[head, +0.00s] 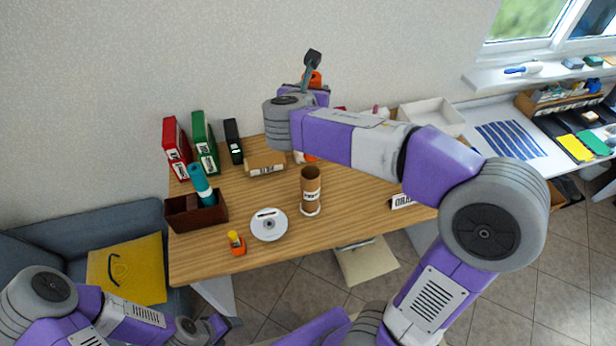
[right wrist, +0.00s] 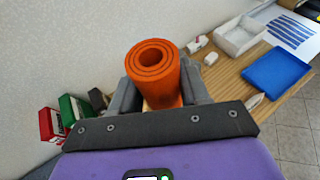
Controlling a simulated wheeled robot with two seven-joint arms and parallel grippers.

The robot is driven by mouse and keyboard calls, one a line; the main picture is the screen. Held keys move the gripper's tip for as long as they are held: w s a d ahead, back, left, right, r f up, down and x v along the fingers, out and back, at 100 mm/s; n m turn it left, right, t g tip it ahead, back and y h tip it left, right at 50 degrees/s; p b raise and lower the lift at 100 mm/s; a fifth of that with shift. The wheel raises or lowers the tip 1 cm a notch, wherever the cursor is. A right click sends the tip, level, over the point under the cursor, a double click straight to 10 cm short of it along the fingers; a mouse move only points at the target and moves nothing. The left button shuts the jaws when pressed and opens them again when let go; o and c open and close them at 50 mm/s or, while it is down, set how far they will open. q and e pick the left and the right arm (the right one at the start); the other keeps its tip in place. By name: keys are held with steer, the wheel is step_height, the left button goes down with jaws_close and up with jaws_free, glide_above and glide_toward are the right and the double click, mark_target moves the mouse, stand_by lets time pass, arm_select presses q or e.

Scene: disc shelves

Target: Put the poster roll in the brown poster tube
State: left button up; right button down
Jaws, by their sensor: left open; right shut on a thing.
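The poster roll is an orange coiled roll (right wrist: 155,75), held between the fingers of my right gripper (right wrist: 158,98) in the right wrist view. In the head view the roll (head: 315,78) shows partly behind my right gripper (head: 312,70), above the back of the table. The rest of it is largely hidden by my right arm. The brown poster tube (head: 311,187) stands upright on the table, in front of and below the right forearm. It has a white label and an open top. My left gripper (head: 232,324) is open and empty, low in front of the table.
On the table (head: 200,258) are red (head: 176,145) and green (head: 204,140) binders, a brown box (head: 195,215) with a teal roll (head: 200,183), a disc (head: 269,225), and an orange-yellow item (head: 237,243). A white tray (head: 432,115) and blue tray (right wrist: 277,73) lie at right.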

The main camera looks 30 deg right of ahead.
step_height(320, 180, down, 25)
steer(key=b, duration=0.7)
steer(key=shift+r, duration=0.2)
steer(key=c, duration=0.5)
jaws_free()
steer(key=shift+c, duration=0.2)
